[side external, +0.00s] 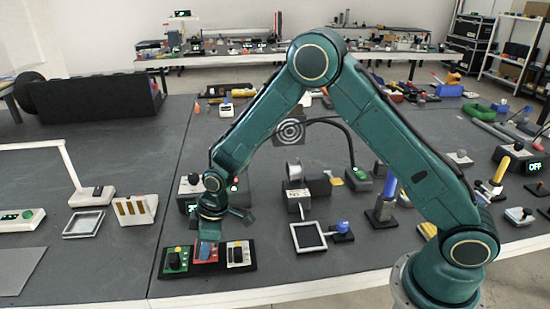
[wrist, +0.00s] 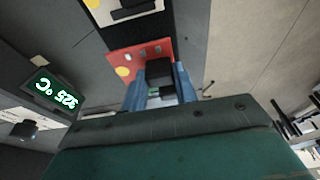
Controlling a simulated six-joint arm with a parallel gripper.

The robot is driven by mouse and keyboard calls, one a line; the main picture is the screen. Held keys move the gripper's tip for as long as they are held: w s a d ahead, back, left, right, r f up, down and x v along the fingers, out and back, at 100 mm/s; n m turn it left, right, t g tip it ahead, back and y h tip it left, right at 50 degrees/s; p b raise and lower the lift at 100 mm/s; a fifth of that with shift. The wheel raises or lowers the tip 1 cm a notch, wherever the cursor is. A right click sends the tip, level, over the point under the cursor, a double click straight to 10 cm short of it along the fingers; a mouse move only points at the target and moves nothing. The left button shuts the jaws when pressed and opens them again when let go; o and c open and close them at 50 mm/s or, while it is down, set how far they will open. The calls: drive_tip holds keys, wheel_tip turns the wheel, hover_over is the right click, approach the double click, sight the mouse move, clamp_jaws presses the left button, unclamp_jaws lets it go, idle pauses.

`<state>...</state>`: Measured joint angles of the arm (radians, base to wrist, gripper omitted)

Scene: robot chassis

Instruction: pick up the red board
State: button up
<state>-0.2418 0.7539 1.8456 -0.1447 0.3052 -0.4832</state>
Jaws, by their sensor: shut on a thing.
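The red board (side external: 211,258) is in the middle slot of a black holder (side external: 207,271), between a green board (side external: 175,262) and a white board (side external: 239,256). In the wrist view the red board (wrist: 122,58) has a yellow dot and a black block (wrist: 160,73). My gripper (side external: 206,247) points down onto the red board. In the wrist view its blue fingers (wrist: 160,84) are shut on the red board at the black block, one finger on each side. The fingers hide part of the board. I cannot tell whether the board is raised from the holder.
A device with a green-lit display (wrist: 55,93) stands close beside my gripper. A white-framed tray (side external: 308,236) and a blue-knobbed joystick (side external: 342,230) are to the right. A white-framed tray (side external: 83,224) and small panels lie to the left. The holder is near the table's front edge.

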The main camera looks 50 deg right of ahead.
wheel_tip(320, 180, up, 17)
idle(0.4)
drive_tip(key=shift+r, duration=0.1)
idle(0.4)
drive_tip(key=s+d+f, duration=0.6)
drive_tip(key=s+d, duration=0.2)
drive_tip(key=d, duration=0.2)
drive_tip(key=s+d+f, duration=0.6)
drive_tip(key=s+d, duration=0.3)
drive_tip(key=d, duration=0.2)
drive_tip(key=shift+s+d, duration=0.15)
drive_tip(key=shift+d, duration=0.15)
drive_tip(key=shift+f, duration=0.1)
drive_tip(key=shift+f, duration=2.8)
drive_tip(key=shift+f, duration=0.85)
